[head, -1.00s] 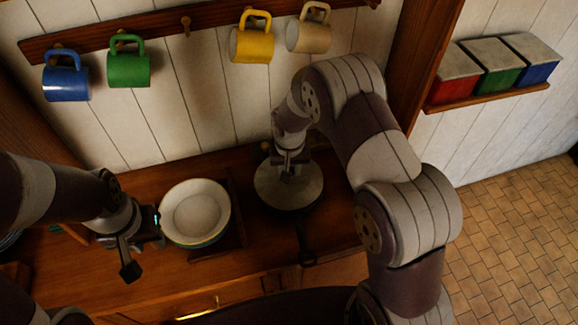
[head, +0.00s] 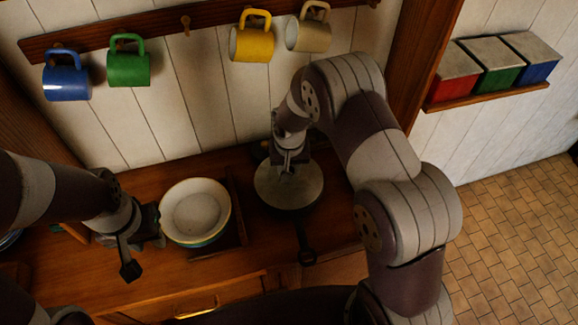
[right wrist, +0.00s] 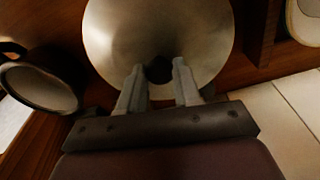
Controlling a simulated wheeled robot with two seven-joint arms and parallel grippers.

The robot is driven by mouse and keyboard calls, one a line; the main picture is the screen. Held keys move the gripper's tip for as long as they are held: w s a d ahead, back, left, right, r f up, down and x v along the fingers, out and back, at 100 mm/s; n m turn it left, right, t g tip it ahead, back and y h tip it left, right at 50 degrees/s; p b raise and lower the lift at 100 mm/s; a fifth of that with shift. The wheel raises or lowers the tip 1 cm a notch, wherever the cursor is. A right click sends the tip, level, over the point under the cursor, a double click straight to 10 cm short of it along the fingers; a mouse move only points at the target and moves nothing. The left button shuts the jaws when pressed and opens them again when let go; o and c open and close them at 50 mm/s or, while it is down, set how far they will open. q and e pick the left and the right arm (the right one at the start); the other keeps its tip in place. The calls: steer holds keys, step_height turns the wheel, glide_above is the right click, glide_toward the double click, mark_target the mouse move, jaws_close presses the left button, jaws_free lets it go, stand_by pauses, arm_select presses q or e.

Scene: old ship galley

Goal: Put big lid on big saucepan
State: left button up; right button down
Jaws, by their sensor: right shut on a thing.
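The big lid (head: 302,194) is a round grey metal disc on the wooden counter's right half in the head view. My right gripper (head: 288,172) comes down onto its middle. In the right wrist view my right gripper's two fingers (right wrist: 158,75) are on either side of the lid's dark knob (right wrist: 158,70), and the pale lid (right wrist: 160,25) fills the upper middle. A dark handle (head: 306,250) sticks out from under the lid toward the front; the pan body is hidden. I cannot tell whether the lid is seated. My left gripper (head: 146,248) is apart, open and empty, left of the bowls.
Stacked pale bowls (head: 195,212) stand left of the lid. A dark round pot (right wrist: 40,88) is at the left of the right wrist view. Mugs (head: 128,66) hang on the wall rail above. Coloured boxes (head: 492,70) sit on a shelf at right.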

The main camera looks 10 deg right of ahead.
steer(key=shift+f, duration=0.2)
steer(key=shift+f+b, duration=0.2)
steer(key=shift+b, duration=0.15)
steer(key=c, duration=0.7)
jaws_free()
steer(key=shift+r+p, duration=2.7)
steer(key=shift+r, duration=0.9)
